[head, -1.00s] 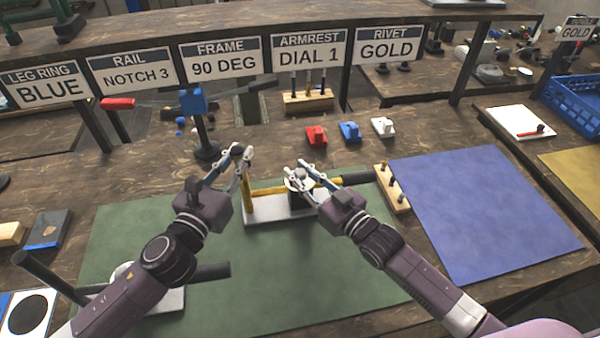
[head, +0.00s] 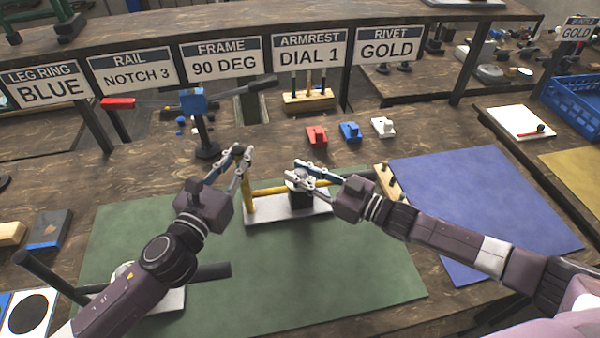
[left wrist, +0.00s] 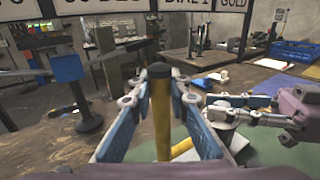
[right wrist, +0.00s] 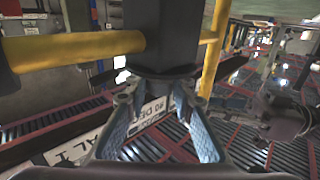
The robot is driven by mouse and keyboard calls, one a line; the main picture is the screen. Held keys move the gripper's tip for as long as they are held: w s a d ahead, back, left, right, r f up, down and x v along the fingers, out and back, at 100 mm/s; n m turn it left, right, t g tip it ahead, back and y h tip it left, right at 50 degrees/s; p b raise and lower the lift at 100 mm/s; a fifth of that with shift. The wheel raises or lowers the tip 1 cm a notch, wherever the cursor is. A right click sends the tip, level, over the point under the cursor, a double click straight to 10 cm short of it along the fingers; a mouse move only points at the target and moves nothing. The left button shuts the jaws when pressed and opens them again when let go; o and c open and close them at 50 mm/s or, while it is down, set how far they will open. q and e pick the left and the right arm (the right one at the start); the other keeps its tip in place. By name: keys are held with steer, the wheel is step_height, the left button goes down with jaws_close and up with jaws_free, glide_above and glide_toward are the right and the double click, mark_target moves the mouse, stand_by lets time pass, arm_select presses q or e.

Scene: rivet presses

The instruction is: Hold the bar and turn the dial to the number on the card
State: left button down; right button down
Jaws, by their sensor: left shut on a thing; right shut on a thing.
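The ARMREST card (head: 310,50) reads DIAL 1. Below it on the green mat stands a fixture with a white base (head: 262,217), a yellow upright bar (head: 249,206), a yellow crossbar (head: 268,189) and a black dial block (head: 300,200). My left gripper (head: 242,158) is shut on the upright bar near its top; the black-capped bar (left wrist: 161,125) shows between its fingers in the left wrist view. My right gripper (head: 296,174) is shut on the dial on the block. In the right wrist view the dark block (right wrist: 160,35) is just beyond the fingertips. The dial's numbers are hidden.
Red (head: 317,136), blue (head: 350,131) and white (head: 383,127) small pieces lie behind the fixture. A wooden peg block (head: 392,187) stands to its right, beside a blue mat (head: 480,210).

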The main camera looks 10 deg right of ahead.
steer(key=shift+a+r, duration=0.15)
steer(key=c, duration=1.8)
jaws_free()
steer(key=shift+o, duration=0.9)
steer(key=v, duration=1.2)
